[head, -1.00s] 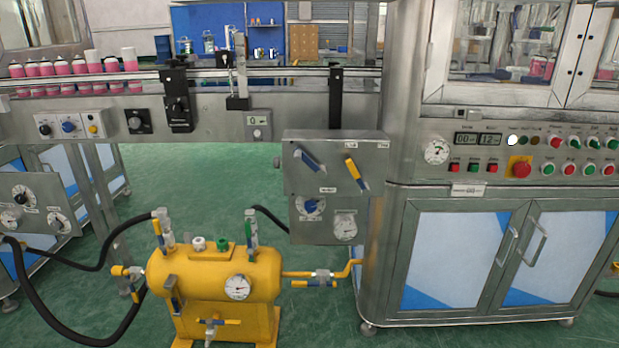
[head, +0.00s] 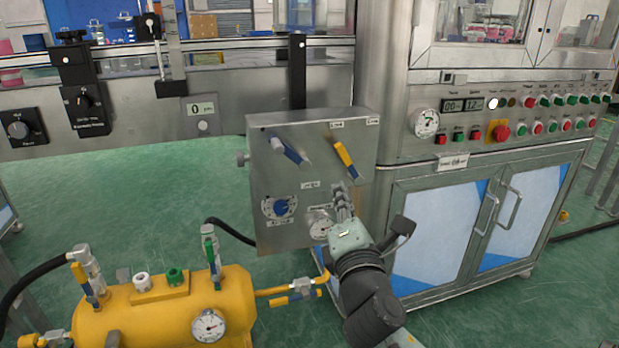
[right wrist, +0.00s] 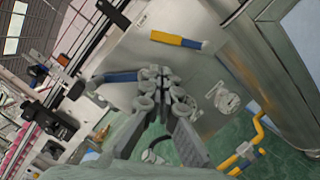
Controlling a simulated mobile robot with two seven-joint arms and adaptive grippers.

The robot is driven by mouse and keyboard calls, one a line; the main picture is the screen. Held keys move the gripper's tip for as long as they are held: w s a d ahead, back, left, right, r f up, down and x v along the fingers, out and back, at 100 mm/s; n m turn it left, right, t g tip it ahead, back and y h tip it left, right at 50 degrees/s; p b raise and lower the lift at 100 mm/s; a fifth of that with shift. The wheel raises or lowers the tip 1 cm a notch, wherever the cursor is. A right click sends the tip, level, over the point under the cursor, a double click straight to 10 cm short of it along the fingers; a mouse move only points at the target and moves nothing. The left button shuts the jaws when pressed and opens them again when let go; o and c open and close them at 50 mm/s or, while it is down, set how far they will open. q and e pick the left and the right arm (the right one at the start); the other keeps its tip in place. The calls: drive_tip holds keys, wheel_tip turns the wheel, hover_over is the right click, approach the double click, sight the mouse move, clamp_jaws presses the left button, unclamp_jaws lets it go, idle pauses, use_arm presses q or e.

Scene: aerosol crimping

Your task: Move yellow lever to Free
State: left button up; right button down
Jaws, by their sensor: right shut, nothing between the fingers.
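The yellow lever (head: 344,157) is on the upper right of the grey control box (head: 262,213), tilted with its yellow end up and left. A label sits above it. It also shows in the right wrist view (right wrist: 178,40), apart from my fingers. A blue-handled lever (head: 284,148) is on the same box to its left; it also shows in the right wrist view (right wrist: 124,76). My right gripper (head: 341,196) is shut and empty in front of the box, below the yellow lever. Its fingers are together in the right wrist view (right wrist: 160,76). My left gripper is not in view.
A blue dial (head: 281,207) and a round gauge (head: 320,226) are on the lower part of the box. A yellow tank (head: 150,320) with valves stands at lower left. The steel cabinet (head: 440,225) stands close at the right. Green floor is open at left.

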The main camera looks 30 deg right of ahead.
approach(331, 151)
drive_tip(key=x, duration=0.3)
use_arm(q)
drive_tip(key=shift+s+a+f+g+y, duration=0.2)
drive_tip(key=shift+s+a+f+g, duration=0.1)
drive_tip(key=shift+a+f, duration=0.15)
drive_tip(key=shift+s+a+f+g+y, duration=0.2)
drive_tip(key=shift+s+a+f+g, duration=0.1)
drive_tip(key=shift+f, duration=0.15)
use_arm(e)
drive_tip(key=shift+w+d, duration=0.35)
drive_tip(key=shift+w, duration=0.15)
use_arm(q)
drive_tip(key=shift+p, duration=0.3)
